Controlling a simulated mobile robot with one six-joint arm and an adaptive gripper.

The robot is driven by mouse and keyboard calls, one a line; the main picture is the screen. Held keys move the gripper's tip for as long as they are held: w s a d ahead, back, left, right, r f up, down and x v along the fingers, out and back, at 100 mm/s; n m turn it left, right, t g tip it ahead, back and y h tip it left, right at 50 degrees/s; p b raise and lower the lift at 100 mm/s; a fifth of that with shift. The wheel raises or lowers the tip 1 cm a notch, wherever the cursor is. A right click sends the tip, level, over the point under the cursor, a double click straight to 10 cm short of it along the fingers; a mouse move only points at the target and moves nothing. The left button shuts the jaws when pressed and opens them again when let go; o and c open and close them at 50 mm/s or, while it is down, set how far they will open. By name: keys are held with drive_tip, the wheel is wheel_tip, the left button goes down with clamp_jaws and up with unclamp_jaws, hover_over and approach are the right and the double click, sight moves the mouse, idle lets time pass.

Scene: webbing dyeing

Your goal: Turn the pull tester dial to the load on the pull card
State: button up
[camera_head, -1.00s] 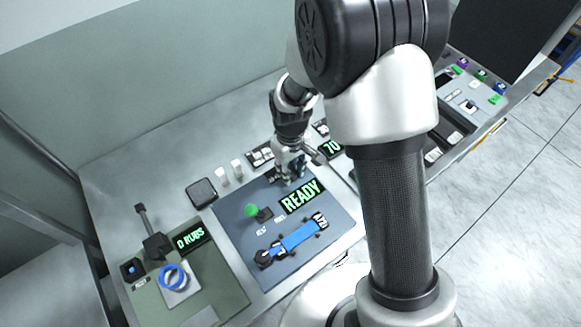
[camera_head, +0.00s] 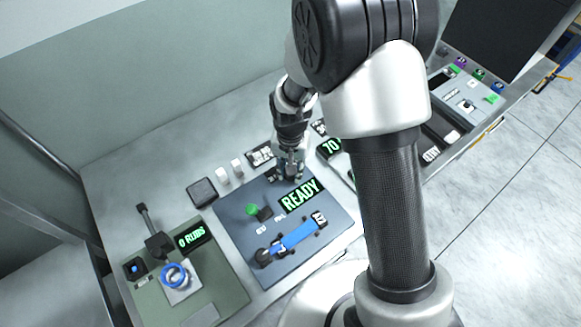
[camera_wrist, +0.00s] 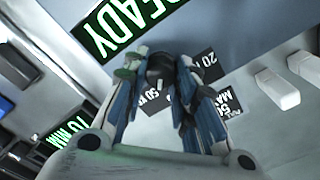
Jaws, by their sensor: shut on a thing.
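The pull tester is a dark blue-grey panel (camera_head: 232,236) with a lit READY display (camera_head: 299,195). A blue webbing strip (camera_head: 296,237) lies clamped across its front. My gripper (camera_head: 290,177) is at the panel's back edge, pointing down. In the wrist view my gripper (camera_wrist: 163,100) is shut on the dark dial (camera_wrist: 160,70), with a finger on either side. Labels around the dial, one with "20" (camera_wrist: 208,66) and one with "50" (camera_wrist: 158,98), are partly covered by the fingers.
A green button (camera_head: 251,210) and a small black switch stand left of the display. Two white blocks (camera_head: 230,169) and a dark square pad (camera_head: 202,192) lie behind the panel. A green rub station (camera_head: 220,285) reads 0 RUBS. A display (camera_head: 329,147) reading 70 is at the right.

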drive_tip(key=shift+m, duration=0.6)
drive_tip(key=o, duration=1.1)
drive_tip(key=shift+c, duration=0.2)
wheel_tip(320, 180, up, 12)
idle(0.3)
